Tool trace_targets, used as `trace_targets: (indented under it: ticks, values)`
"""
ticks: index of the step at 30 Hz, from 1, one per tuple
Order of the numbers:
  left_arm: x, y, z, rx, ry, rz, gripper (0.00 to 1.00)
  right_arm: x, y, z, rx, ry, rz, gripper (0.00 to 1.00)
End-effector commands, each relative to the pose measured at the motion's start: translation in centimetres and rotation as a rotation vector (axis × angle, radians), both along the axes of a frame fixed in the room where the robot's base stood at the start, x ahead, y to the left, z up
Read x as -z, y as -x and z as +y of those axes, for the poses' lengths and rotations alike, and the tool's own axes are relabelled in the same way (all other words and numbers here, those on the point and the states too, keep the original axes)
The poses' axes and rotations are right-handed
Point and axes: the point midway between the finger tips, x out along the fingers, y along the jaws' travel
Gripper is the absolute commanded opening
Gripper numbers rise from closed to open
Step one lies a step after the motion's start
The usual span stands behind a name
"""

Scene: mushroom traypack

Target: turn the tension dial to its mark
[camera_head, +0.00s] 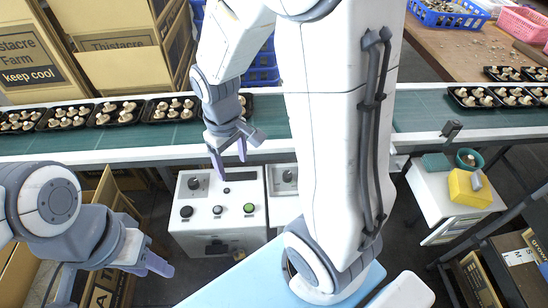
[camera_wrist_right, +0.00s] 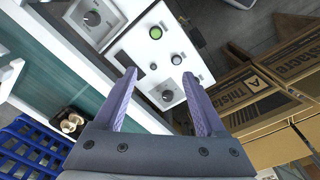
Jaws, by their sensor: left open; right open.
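A white control box (camera_head: 215,235) stands below the conveyor. A grey dial (camera_head: 195,183) with a pointer sits at its upper left; it also shows in the right wrist view (camera_wrist_right: 167,96). A similar dial (camera_head: 288,176) sits on the second panel to the right, and it shows in the right wrist view too (camera_wrist_right: 91,18). I cannot read any labels or marks. My right gripper (camera_head: 229,160) is open and empty, above and apart from the box; in its wrist view the near dial lies between the fingertips (camera_wrist_right: 160,75). My left gripper (camera_head: 159,266) is open and empty at the lower left.
The box also carries a black knob (camera_head: 186,211) and a green button (camera_head: 249,208). The green conveyor (camera_head: 270,127) with mushroom trays runs behind. Cardboard boxes (camera_head: 125,50) stand at the left. A white cabinet (camera_head: 440,195) with a yellow box (camera_head: 468,190) stands right.

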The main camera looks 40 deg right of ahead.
Motion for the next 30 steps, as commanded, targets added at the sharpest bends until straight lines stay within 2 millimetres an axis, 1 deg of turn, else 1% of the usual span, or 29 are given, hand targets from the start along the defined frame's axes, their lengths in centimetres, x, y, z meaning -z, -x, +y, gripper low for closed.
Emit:
trace_targets:
  ticks: [1,2,3,6,9,10,13,17,20,27,30]
  values:
    - [0.7,0.0,0.0,0.0,0.0,0.0,0.42,2.1,-1.0,-3.3,0.067,0.009,0.013,0.73]
    - [0.8,0.0,0.0,0.0,0.0,0.0,0.42,2.9,-1.4,-5.0,0.094,0.014,0.014,0.73]
    - [1.0,0.0,0.0,0.0,0.0,0.0,0.42,4.0,-1.8,-7.1,0.126,0.021,0.016,0.73]
    - [1.4,0.0,0.0,0.0,0.0,0.0,0.42,6.4,-2.1,-11.8,0.194,0.03,0.023,0.73]
    - [1.6,0.0,0.0,0.0,0.0,0.0,0.42,8.0,-1.9,-14.9,0.239,0.035,0.027,0.73]
    - [1.6,0.0,0.0,0.0,0.0,0.0,0.42,8.4,-1.8,-15.6,0.247,0.036,0.027,0.73]
    - [1.7,0.0,0.0,0.0,0.0,0.0,0.42,9.2,-1.6,-16.9,0.263,0.038,0.029,0.73]
    - [1.8,0.0,0.0,0.0,0.0,0.0,0.42,10.5,-1.5,-17.3,0.266,0.039,0.031,0.73]
    - [2.0,0.0,0.0,0.0,0.0,0.0,0.42,12.1,-1.4,-17.3,0.266,0.037,0.034,0.73]
    - [2.7,0.0,0.0,0.0,0.0,0.0,0.42,16.7,-1.5,-17.6,0.266,0.038,0.032,0.73]
    - [2.9,0.0,0.0,0.0,0.0,0.0,0.42,18.1,-1.5,-17.7,0.267,0.038,0.03,0.73]
